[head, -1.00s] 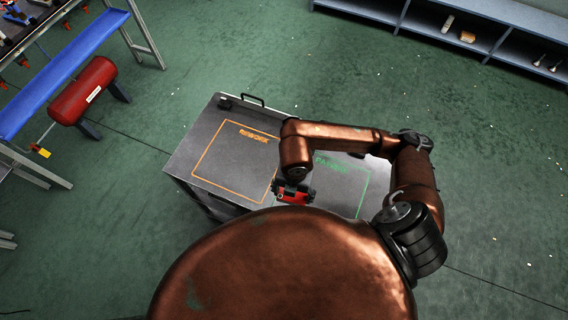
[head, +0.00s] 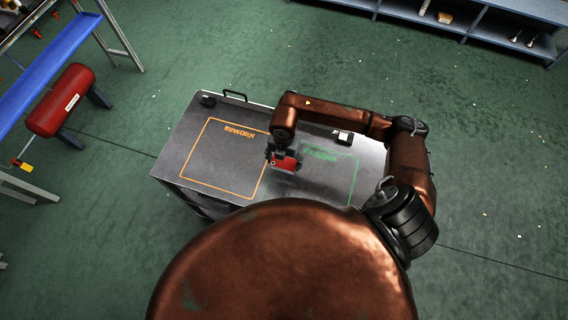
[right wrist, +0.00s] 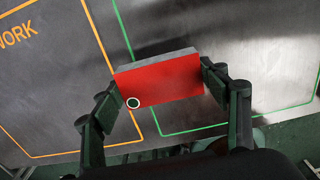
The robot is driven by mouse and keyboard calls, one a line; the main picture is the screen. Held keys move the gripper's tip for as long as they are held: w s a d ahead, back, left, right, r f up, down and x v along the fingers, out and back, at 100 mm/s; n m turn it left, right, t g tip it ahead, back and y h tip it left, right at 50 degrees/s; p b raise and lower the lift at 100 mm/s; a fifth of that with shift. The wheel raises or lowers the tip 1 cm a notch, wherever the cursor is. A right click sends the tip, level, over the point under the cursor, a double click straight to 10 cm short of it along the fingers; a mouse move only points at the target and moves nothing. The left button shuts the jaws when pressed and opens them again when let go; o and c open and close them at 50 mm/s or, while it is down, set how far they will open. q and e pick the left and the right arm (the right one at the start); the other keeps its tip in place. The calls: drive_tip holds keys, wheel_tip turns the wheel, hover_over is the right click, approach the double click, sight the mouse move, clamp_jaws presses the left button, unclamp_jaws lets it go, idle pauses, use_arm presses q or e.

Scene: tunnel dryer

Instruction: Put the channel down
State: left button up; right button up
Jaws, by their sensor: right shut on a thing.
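The channel (right wrist: 165,84) is a short red piece with a grey top face and a round hole near its lower left corner. My right gripper (right wrist: 165,88) is shut on it, with one finger at each end. In the head view the red channel (head: 284,163) shows under my right gripper (head: 283,152), over the cart top (head: 168,160) between the orange and green outlines. In the wrist view it overlaps the left line of the green outline (right wrist: 136,52). I cannot tell whether it touches the top. My left gripper is out of view.
The orange outline (head: 194,150) marked REWORK is on the left of the cart top. A small black-and-white object (head: 343,137) sits near the back, beside my arm. A red tank (head: 62,100) and blue bench (head: 45,63) stand left; a blue shelf (head: 470,20) stands at the back right.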

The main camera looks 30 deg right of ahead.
sight(284, 164)
drive_tip(key=shift+w+d+f, duration=0.2)
drive_tip(key=shift+w+f, duration=0.1)
drive_tip(key=shift+f, duration=0.2)
wheel_tip(284, 164, down, 3)
drive_tip(key=shift+w+f, duration=0.1)
drive_tip(key=shift+f, duration=0.15)
drive_tip(key=o, duration=1.4)
wheel_tip(284, 164, up, 12)
drive_tip(key=shift+r, duration=0.2)
